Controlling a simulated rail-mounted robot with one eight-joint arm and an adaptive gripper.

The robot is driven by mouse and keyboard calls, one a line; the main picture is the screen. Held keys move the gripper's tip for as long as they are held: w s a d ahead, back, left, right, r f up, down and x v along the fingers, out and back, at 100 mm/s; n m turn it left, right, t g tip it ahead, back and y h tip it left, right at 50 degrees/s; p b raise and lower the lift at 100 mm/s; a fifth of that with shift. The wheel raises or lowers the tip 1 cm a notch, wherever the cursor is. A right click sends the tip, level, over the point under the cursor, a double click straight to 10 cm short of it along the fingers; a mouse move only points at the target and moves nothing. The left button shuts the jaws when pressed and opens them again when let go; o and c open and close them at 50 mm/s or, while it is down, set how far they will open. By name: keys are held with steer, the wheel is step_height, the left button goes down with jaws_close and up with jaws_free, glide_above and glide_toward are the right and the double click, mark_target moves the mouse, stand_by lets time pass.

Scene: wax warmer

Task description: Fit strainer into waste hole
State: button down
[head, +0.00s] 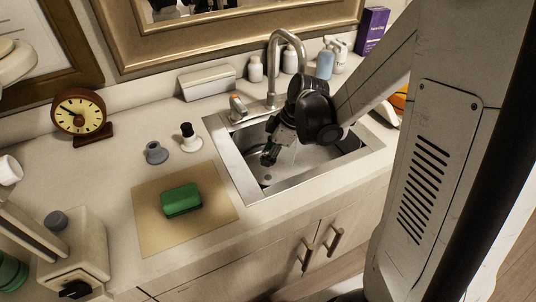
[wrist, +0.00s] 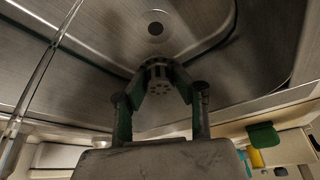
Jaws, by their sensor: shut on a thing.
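My gripper (head: 268,158) is low inside the steel sink (head: 244,178) in the head view. In the wrist view my gripper (wrist: 158,82) has its green-padded fingers shut on the strainer (wrist: 158,72), a small grey round piece with holes in its face. The waste hole (wrist: 155,28) is a dark round spot in the sink floor, apart from the strainer and above it in the wrist view. The hole also shows in the head view (head: 267,178), just below the fingertips. The strainer is too small and dark to make out in the head view.
The faucet (head: 273,70) rises behind the sink. Left of the sink are a grey cup-like piece (head: 156,153), a black-and-white piece (head: 188,138) and a green block (head: 182,201) on a tan mat (head: 150,232). Several bottles, including a blue one (head: 325,63), stand behind.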

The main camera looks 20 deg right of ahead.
steer(key=b, duration=0.5)
glide_above(264, 178)
steer(key=d, duration=0.1)
steer(key=shift+s+d+f, duration=0.1)
steer(key=shift+d+f, duration=0.05)
steer(key=shift+f, duration=2.15)
steer(key=shift+f, duration=0.4)
steer(key=shift+f+b, duration=1.35)
steer(key=shift+b, duration=0.4)
steer(key=c, duration=1.3)
jaws_free()
steer(key=shift+c, duration=0.2)
steer(key=shift+d+r, duration=0.1)
steer(key=shift+r, duration=0.15)
